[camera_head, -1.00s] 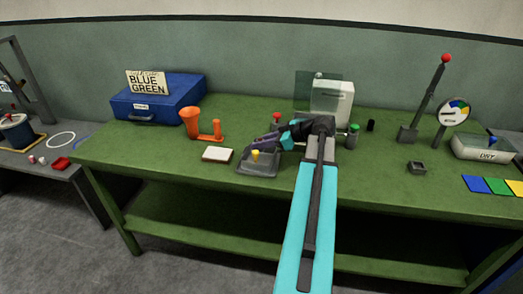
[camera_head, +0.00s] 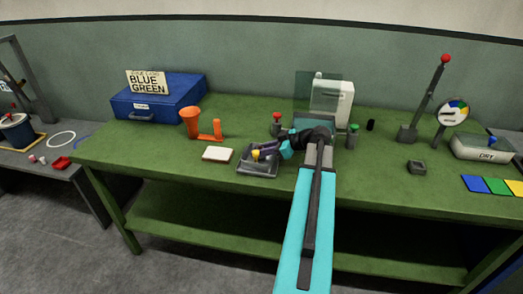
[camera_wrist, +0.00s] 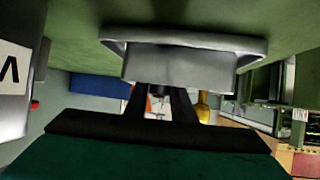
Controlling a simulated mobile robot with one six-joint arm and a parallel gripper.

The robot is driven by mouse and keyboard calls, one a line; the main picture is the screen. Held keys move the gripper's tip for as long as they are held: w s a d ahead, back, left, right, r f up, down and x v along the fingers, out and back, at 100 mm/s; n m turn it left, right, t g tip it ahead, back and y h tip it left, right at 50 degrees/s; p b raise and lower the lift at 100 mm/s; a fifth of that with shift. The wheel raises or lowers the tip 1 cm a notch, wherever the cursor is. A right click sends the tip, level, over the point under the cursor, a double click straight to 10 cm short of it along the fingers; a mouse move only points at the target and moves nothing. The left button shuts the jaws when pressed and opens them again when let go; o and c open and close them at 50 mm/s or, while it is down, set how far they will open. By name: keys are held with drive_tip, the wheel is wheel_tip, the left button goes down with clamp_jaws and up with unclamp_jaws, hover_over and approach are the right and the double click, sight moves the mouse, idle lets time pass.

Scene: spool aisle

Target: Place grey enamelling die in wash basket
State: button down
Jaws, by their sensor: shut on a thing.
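My gripper (camera_head: 262,152) is low over the bench, at the grey tray-like piece (camera_head: 245,168) with a yellow knob (camera_head: 256,154). Its dark fingers reach in from the right, close beside the knob. In the wrist view a grey flanged block (camera_wrist: 185,62) fills the space in front of the dark fingers and hides their tips. I take this block to be the grey enamelling die, shut in the jaws; the exact contact is hidden. A yellow part (camera_wrist: 203,106) shows just beyond it. I cannot tell for sure which thing is the wash basket.
A white block (camera_head: 218,154) and an orange stand (camera_head: 190,122) are to the left, with a blue case (camera_head: 158,98) behind. Red and green knobbed posts and a white cabinet (camera_head: 332,98) stand behind my arm. A small grey square holder (camera_head: 416,167) is at right.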

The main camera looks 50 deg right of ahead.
drive_tip(key=shift+f, duration=0.1)
drive_tip(key=c, duration=1.8)
unclamp_jaws()
drive_tip(key=shift+s+d+r, duration=0.15)
drive_tip(key=shift+s+r, duration=0.1)
drive_tip(key=shift+s, duration=0.05)
drive_tip(key=b+v, duration=0.1)
drive_tip(key=v, duration=1)
drive_tip(key=shift+b, duration=0.3)
drive_tip(key=shift+s+r, duration=0.1)
drive_tip(key=shift+r, duration=0.1)
